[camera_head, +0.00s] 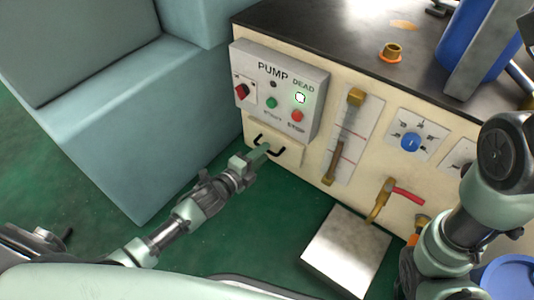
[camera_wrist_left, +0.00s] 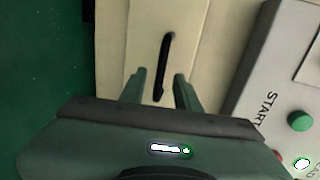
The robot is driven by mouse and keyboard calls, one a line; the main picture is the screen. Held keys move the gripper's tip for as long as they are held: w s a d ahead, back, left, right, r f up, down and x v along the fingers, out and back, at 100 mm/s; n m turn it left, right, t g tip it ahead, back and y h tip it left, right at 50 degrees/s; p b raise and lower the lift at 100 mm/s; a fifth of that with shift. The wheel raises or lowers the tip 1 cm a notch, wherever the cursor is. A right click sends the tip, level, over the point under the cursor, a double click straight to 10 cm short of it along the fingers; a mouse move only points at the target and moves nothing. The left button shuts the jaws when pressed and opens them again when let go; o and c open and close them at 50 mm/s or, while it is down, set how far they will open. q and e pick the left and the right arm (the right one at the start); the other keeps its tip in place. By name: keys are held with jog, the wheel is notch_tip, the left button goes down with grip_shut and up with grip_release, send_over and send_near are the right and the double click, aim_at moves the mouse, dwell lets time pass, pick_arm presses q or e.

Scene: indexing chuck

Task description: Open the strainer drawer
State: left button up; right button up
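The strainer drawer (camera_head: 291,157) is a small cream front below the pump control box, with a black bow handle (camera_head: 259,141). It looks shut, flush with the cabinet as far as I can see. My left gripper (camera_head: 263,149) is at the handle. In the left wrist view, the black handle (camera_wrist_left: 165,55) runs lengthwise, and its near end lies between the two green fingers of my left gripper (camera_wrist_left: 160,88). The fingers are open, with a gap on each side of the handle. My right arm shows at the right, but its fingers are not visible.
The grey pump box (camera_head: 280,85) with buttons juts out just above the drawer. A teal block (camera_head: 165,125) stands to the left. A gauge (camera_head: 350,135), a blue knob (camera_head: 410,142) and a red-handled valve (camera_head: 385,200) lie right. A metal plate (camera_head: 345,255) is low in front.

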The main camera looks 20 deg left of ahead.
pick_arm(q)
jog(key=shift+b+x, duration=0.5)
jog(key=shift+x, duration=0.9)
grip_shut()
dwell(0.4)
